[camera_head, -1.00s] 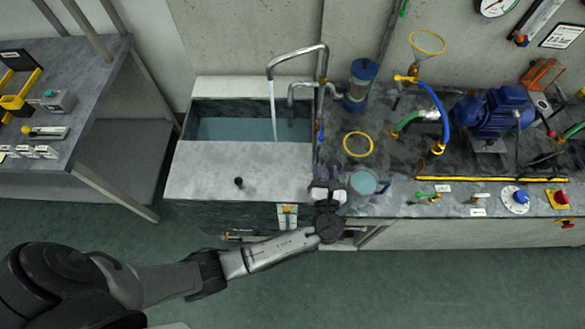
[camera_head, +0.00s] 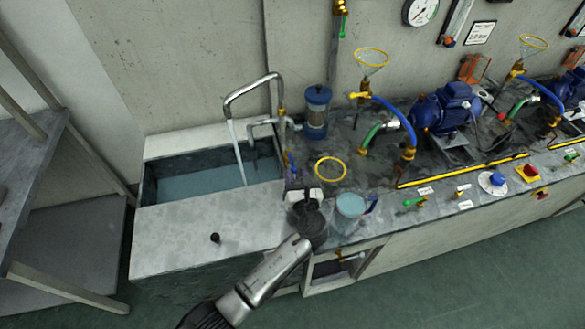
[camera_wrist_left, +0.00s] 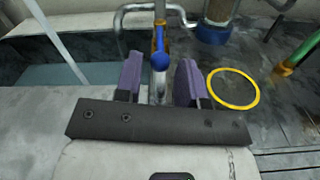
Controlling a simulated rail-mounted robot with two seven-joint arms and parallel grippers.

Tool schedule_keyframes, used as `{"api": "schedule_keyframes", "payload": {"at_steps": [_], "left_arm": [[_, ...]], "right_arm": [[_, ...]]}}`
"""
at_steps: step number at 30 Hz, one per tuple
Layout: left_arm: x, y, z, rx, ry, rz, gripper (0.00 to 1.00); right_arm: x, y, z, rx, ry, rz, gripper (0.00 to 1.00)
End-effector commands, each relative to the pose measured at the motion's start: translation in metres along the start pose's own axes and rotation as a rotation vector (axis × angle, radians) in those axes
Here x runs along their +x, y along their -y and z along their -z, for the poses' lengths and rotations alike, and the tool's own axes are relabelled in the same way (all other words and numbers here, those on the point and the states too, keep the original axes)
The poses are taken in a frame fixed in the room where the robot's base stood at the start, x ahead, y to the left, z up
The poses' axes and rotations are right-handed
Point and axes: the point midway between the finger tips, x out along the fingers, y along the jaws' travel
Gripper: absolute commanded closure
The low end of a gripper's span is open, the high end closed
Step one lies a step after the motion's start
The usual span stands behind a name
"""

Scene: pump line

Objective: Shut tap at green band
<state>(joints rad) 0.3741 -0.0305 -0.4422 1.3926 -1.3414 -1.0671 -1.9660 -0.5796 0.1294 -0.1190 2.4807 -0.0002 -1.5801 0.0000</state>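A metal tap with a blue lever (camera_head: 291,165) stands at the right edge of the sink, and the lever (camera_wrist_left: 159,48) also shows in the left wrist view. Water (camera_head: 237,152) runs from the tall bent spout (camera_head: 252,84) into the sink (camera_head: 163,192). My left gripper (camera_head: 304,193) is just in front of the tap. In the left wrist view its purple-padded fingers (camera_wrist_left: 159,80) are apart, with the lever between or just beyond them and no visible contact. A green band at the tap cannot be made out. My right gripper is not in view.
A jug of water (camera_head: 350,208) stands close to the right of my left gripper. A yellow ring (camera_head: 331,169) lies behind it. A blue-capped cylinder (camera_head: 316,110), hoses and a blue pump (camera_head: 446,108) are farther back and right. The pale sink-side counter (camera_head: 180,235) is mostly clear.

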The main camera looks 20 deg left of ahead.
Motion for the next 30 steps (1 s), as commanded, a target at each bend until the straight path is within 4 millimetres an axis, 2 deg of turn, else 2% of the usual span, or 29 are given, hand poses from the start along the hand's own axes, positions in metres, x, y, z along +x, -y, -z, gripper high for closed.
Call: {"api": "schedule_keyframes", "payload": {"at_steps": [3,9,22,23,30], "left_arm": [[0.017,0.0,0.001,0.0,0.001,0.0,0.64],[0.034,0.0,0.001,0.0,0.0,0.001,0.64],[0.04,0.0,0.0,-0.001,-0.001,0.001,0.64],[0.04,0.0,0.0,-0.001,-0.001,0.001,0.65],[0.039,0.0,0.0,0.0,-0.001,0.001,0.88]], "right_arm": [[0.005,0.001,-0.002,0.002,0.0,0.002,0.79],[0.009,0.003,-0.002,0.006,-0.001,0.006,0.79],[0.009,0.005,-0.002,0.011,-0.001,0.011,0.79],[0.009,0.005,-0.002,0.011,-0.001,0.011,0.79],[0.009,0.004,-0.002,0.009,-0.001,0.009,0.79]]}}
